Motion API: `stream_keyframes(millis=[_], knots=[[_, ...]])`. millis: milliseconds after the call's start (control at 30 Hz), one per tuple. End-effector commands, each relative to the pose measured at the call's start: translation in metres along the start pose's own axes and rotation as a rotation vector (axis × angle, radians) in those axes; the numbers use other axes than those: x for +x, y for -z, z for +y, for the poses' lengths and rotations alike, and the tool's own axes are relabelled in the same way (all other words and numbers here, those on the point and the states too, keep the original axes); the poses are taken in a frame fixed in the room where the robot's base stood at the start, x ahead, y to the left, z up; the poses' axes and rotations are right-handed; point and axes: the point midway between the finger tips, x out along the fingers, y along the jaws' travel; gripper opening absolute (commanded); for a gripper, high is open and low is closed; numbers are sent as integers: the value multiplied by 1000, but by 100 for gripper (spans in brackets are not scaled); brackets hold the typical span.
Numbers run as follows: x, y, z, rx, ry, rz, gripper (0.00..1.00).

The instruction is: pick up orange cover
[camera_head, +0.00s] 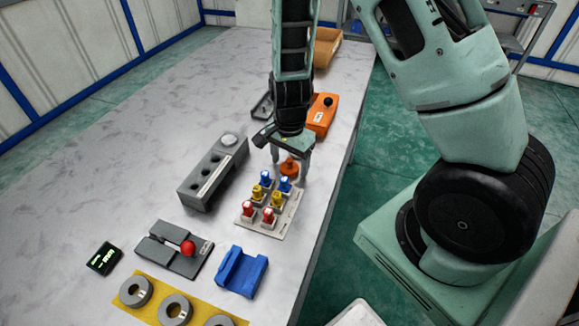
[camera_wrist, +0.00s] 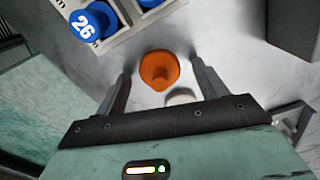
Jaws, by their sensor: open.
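The orange cover (camera_head: 289,168) is a small round piece with a raised knob, resting on the table behind the rack of coloured pegs. In the wrist view the orange cover (camera_wrist: 159,70) lies just ahead of the fingertips, roughly centred between them. My gripper (camera_head: 289,172) points down over the cover from above. In the wrist view my gripper (camera_wrist: 162,78) is open, with one finger on each side and visible gaps to the cover. A small whitish round thing lies close beside the cover in the wrist view; I cannot tell what it is.
The peg rack (camera_head: 268,213) with red, yellow and blue pegs stands close in front of the cover. A grey block with holes (camera_head: 213,172) is to the left. An orange box with a black knob (camera_head: 321,113) is behind. The table's right edge is near.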

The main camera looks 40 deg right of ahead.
Motion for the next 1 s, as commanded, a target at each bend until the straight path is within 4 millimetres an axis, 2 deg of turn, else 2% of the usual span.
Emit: stream_keyframes(millis=[67,233,500,633,1000], knots=[[0,0,0,0,0,0,72],[0,0,0,0,0,0,27],[-1,0,0,0,0,0,26],[-9,0,-1,-2,1,0,26],[-78,0,-1,-2,3,1,26]])
